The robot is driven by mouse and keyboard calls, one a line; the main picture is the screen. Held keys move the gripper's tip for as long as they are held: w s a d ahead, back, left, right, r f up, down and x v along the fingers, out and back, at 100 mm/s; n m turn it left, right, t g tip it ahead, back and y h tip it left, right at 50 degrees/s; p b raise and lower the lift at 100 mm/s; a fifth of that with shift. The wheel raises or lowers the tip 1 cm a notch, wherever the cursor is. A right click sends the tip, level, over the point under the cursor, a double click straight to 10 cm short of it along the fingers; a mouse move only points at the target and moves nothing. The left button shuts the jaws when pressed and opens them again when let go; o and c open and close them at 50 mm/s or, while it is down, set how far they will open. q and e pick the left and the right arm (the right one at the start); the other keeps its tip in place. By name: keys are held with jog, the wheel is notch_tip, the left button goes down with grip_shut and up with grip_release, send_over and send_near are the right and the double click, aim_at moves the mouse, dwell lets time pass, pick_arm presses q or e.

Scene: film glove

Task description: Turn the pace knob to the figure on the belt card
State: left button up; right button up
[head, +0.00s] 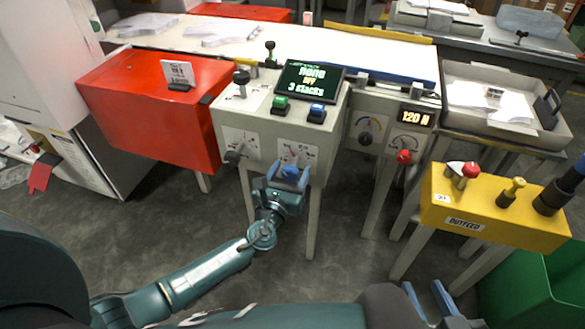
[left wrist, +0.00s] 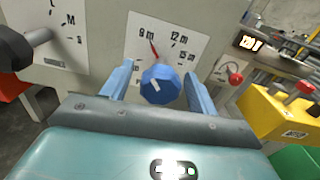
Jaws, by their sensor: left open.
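The blue pace knob (left wrist: 160,86) sits on a white dial plate (left wrist: 150,42) on the console's front. The figures 9, 12 and 15 show on the plate, and a red needle lies between 9 and 12. My right gripper (head: 424,292) is open and empty at the bottom.
The console screen (head: 310,80) reads "NONE OFF 3 stacks". Green (head: 280,103) and blue (head: 317,113) buttons sit below it. A black lever (head: 235,155) is left of the knob. A red knob (head: 404,156) and yellow box (head: 490,215) are to the right.

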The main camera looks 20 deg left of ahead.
pick_arm(q)
jog(key=shift+w, duration=0.95)
jog(key=c, duration=1)
